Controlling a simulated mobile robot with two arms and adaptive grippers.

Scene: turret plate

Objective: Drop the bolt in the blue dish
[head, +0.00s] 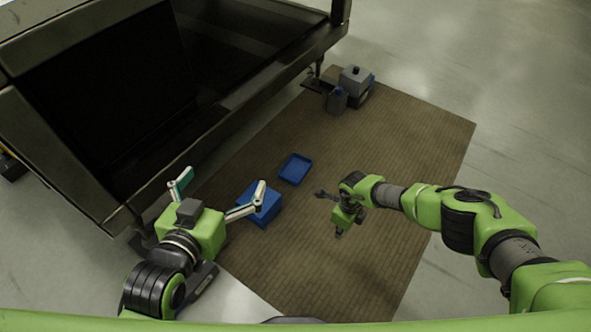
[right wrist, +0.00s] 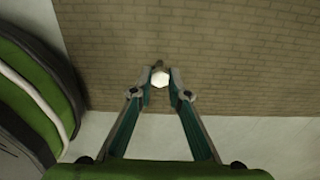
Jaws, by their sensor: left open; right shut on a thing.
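The blue dish (head: 295,169) is a shallow, open tray lying on the brown mat in the head view. It looks empty. My right gripper (right wrist: 160,77) is shut on the bolt (right wrist: 160,80), whose pale, six-sided end shows between the fingertips in the right wrist view. In the head view the right hand is over the mat, to the right of and nearer than the dish; the bolt cannot be made out there. My left gripper (head: 224,183) is open and empty, to the left of the dish, its fingers spread wide.
A blue box (head: 258,210) stands on the brown mat (head: 400,130), partly behind a left finger. A large dark machine (head: 220,118) borders the left. A grey unit (head: 355,80) and a small dark container (head: 337,101) stand at the far end. The mat's right side is clear.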

